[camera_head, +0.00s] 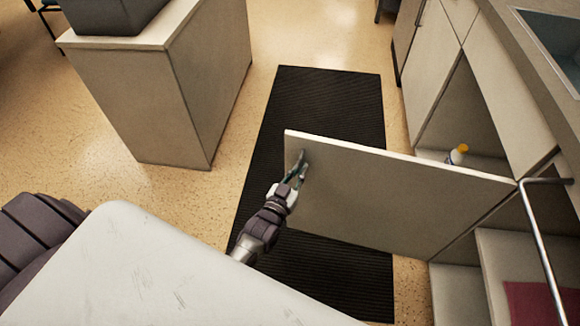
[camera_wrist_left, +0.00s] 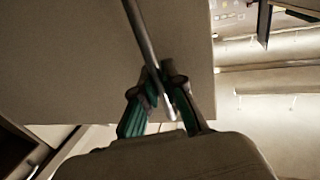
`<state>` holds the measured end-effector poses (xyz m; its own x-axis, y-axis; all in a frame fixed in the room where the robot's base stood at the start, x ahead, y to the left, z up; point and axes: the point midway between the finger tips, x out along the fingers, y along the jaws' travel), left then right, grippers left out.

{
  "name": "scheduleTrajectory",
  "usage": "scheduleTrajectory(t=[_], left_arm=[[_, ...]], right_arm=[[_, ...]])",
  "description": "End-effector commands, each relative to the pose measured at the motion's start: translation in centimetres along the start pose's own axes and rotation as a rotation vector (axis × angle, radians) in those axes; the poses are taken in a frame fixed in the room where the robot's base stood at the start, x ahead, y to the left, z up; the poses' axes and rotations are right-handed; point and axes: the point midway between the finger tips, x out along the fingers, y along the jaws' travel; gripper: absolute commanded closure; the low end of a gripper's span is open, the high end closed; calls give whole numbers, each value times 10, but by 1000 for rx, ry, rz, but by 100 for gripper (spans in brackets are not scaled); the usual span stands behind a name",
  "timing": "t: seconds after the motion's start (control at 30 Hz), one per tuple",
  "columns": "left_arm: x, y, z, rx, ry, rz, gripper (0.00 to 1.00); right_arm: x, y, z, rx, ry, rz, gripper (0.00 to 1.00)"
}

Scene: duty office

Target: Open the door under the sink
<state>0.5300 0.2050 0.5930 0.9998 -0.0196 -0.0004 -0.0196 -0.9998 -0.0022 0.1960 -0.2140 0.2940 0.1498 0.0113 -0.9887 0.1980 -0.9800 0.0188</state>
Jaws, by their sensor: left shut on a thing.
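The cabinet door (camera_head: 400,200) is a flat beige panel. It stands swung well out from the cabinet under the sink (camera_head: 556,42), and the cabinet's interior (camera_head: 462,105) shows behind it. My left gripper (camera_head: 302,166) is at the door's free edge, on the face toward me. In the left wrist view, its green-padded fingers (camera_wrist_left: 163,88) are shut on a slim metal bar handle (camera_wrist_left: 143,38) on the door (camera_wrist_left: 70,60). The handle is mostly hidden by the gripper in the head view. My right gripper is not in view.
A bottle with a yellow cap (camera_head: 458,154) stands inside the open cabinet. A dark ribbed mat (camera_head: 325,95) lies on the floor beneath the door. A beige cabinet block (camera_head: 150,100) stands to the left. A metal rail (camera_head: 547,250) sticks out at the right.

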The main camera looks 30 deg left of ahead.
Motion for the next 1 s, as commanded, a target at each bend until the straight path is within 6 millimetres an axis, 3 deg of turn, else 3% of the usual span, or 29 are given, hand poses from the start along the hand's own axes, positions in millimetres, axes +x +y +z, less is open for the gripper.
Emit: scheduleTrajectory(t=[0.37,0.4,0.53,0.83,1.0], left_arm=[[0,0,-1,2,4,0,100],[0,0,-1,2,4,0,85],[0,0,-1,1,3,1,65],[-1,1,0,0,1,1,65],[-19,1,1,0,-2,1,65]], right_arm=[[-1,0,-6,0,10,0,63],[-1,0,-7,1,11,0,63],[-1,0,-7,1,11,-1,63],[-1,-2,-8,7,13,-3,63],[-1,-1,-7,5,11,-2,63]])
